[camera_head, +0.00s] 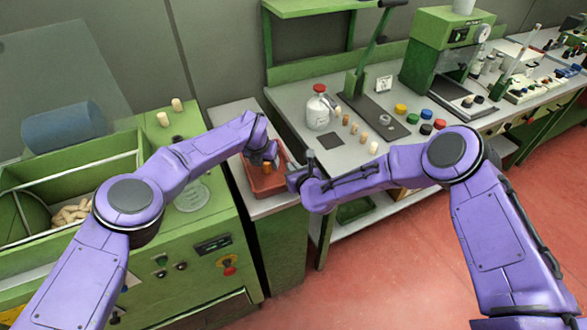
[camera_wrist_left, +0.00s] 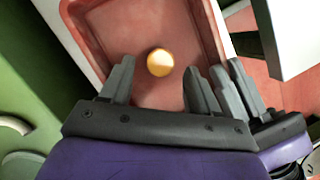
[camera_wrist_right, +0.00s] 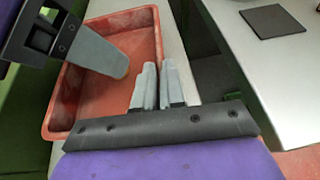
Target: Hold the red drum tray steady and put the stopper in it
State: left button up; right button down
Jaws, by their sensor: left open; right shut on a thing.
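The red drum tray (camera_head: 262,187) sits on a narrow grey surface; its floor and walls fill much of the left wrist view (camera_wrist_left: 205,25) and the right wrist view (camera_wrist_right: 62,92). A tan cork stopper (camera_head: 267,168) is at the tray; the left wrist view shows its round end (camera_wrist_left: 160,62) between my fingers. My left gripper (camera_head: 266,155) is open over the tray, its fingers (camera_wrist_left: 160,80) apart on either side of the stopper. Whether the stopper touches the tray floor is unclear. My right gripper (camera_wrist_right: 157,80) is shut on the tray's right wall.
Left is a green machine with a bin of corks (camera_head: 72,213) and two loose corks (camera_head: 177,104) on top. The right bench holds a white bottle (camera_head: 318,108), several small stoppers, coloured caps (camera_head: 401,109) and a dark square pad (camera_head: 331,140).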

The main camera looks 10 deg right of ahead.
pick_arm(q)
jog(key=v, duration=1.1)
jog(key=shift+r, duration=0.4)
jog(key=shift+s, duration=0.1)
pick_arm(e)
jog(key=c, duration=1.1)
grip_release()
jog(key=shift+c, duration=0.2)
pick_arm(q)
jog(key=shift+a, duration=0.1)
pick_arm(e)
jog(key=v, duration=1.2)
pick_arm(q)
jog(key=shift+f, duration=0.1)
pick_arm(e)
jog(key=shift+f, duration=0.1)
